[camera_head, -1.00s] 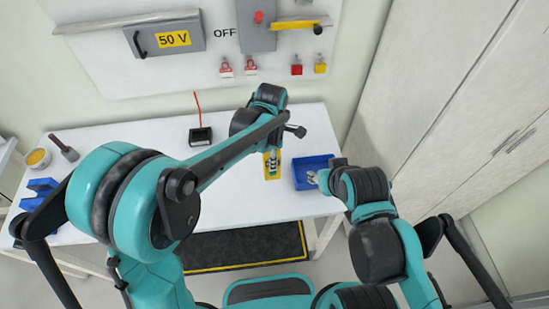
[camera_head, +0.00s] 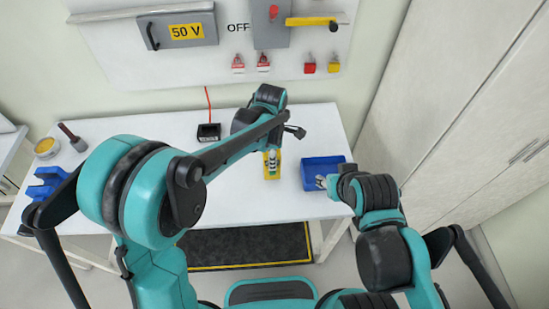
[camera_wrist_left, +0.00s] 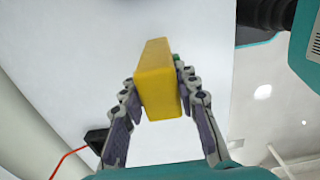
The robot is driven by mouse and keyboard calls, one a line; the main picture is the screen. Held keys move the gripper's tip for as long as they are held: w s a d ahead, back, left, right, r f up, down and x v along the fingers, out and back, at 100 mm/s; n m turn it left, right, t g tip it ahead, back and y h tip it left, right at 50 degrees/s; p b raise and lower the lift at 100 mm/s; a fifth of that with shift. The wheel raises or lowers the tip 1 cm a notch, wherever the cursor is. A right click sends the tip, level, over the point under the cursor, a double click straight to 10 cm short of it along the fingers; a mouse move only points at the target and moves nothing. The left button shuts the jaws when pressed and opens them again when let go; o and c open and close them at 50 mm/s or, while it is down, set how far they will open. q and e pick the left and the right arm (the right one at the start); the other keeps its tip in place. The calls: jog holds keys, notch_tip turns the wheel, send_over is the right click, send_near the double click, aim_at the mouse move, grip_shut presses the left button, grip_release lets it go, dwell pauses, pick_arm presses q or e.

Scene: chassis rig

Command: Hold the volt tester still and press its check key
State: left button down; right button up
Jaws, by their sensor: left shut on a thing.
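The yellow volt tester (camera_head: 271,164) is held in my left gripper (camera_head: 272,156) over the white table. In the left wrist view the tester (camera_wrist_left: 156,75) sits between the two fingers of the left gripper (camera_wrist_left: 160,92), with a small green part at its right edge. The check key cannot be made out. Whether the tester touches the table is unclear. My right gripper (camera_head: 324,182) is at the left front part of the blue tray (camera_head: 340,160), right of the tester and apart from it. It is too small to tell whether its fingers are open.
A black box (camera_head: 208,132) with a red cord stands at the back of the table (camera_head: 235,205). A blue holder (camera_head: 45,183), a dark-handled tool (camera_head: 73,138) and a yellow round container (camera_head: 46,147) are at the left. A grey switch panel (camera_head: 186,31) hangs behind. The front middle of the table is clear.

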pick_arm(q)
jog(key=a+f+b, duration=0.1)
jog(key=w+a+f+b, duration=0.2)
jog(key=shift+a+f, duration=0.25)
jog(key=shift+f, duration=0.15)
pick_arm(e)
notch_tip(320, 180, down, 3)
dwell(0.5)
dwell(1.1)
grip_shut()
dwell(1.1)
